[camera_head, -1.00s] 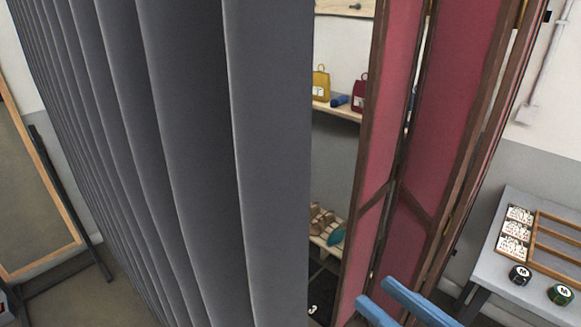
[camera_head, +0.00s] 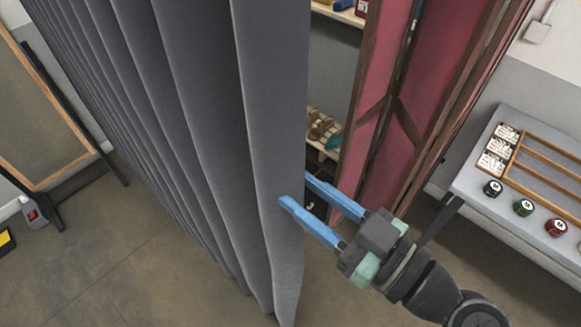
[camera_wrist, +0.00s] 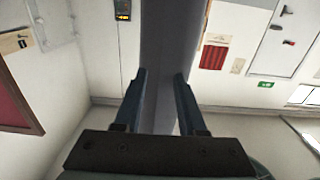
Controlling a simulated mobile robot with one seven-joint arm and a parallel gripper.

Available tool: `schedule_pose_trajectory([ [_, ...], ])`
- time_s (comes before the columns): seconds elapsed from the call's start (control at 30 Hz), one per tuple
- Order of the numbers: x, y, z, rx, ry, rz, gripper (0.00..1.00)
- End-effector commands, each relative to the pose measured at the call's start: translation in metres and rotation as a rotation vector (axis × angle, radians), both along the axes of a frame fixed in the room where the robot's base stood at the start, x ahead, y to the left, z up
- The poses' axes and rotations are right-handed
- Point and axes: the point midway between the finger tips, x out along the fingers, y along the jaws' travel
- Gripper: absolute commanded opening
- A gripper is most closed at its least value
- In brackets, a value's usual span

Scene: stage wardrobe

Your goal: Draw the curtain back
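The grey pleated curtain (camera_head: 190,130) hangs across the left and middle of the head view, its free edge at the right. My gripper (camera_head: 292,188) is at that edge, with one blue finger in front of the cloth and the other behind or beyond the edge. In the wrist view the curtain (camera_wrist: 171,60) is a dark vertical strip running between the two fingers (camera_wrist: 162,80). The fingers stand apart with the curtain's edge between them. Some space seems to show beside the cloth, so firm contact is not visible.
A red folding screen (camera_head: 440,100) stands right of the curtain edge. Shelves with shoes (camera_head: 322,128) show behind the opening. A grey table (camera_head: 480,180) with cards and small tins is at the right. A framed mirror (camera_head: 45,110) stands at the left. Floor below is clear.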

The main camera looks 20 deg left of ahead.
Motion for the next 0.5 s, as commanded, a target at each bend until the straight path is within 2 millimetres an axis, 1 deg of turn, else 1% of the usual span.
schedule_pose_trajectory([
  [0.03, 0.002, 0.008, 0.003, 0.001, 0.002, 0.003, 0.40],
  [0.2, 0.008, 0.022, 0.001, 0.000, 0.001, 0.002, 0.40],
  [0.5, 0.009, 0.025, -0.001, 0.000, 0.000, -0.001, 0.40],
])
